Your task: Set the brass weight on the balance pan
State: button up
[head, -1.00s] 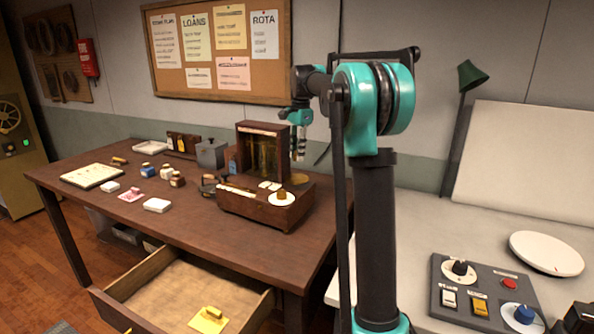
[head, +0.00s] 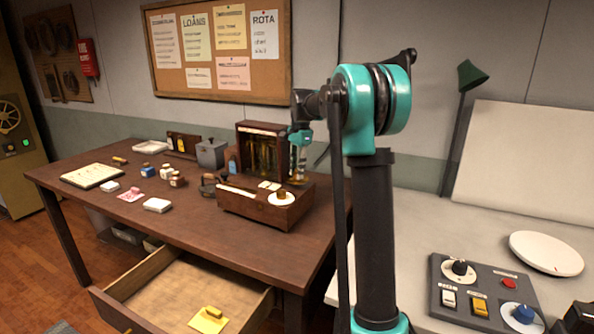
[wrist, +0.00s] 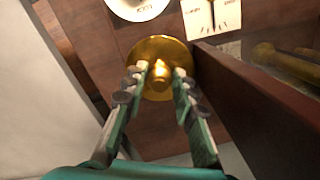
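The brass balance pan (wrist: 178,47) is a shiny round dish in the wrist view. The small brass weight (wrist: 160,74) appears to stand on it, near the middle. My gripper (wrist: 162,71) has one fingertip on each side of the weight, with narrow gaps showing, so it looks open around the weight. In the head view my gripper (head: 298,178) is low over the right rear of the wooden balance box (head: 240,205), hiding most of the pan and the weight.
The balance's upright dark wooden case (head: 262,128) stands close beside my gripper. A white dial (head: 281,199) with a brass-coloured knob is at the box's front. Small boxes and a tray (head: 150,147) lie left on the desk. An open drawer (head: 170,290) juts out in front.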

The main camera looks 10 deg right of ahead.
jog(key=o, duration=0.3)
notch_tip(320, 180, up, 12)
jog(key=shift+w+d, duration=0.15)
jog(key=shift+d, duration=0.3)
jog(key=shift+r, duration=0.1)
dwell(1.4)
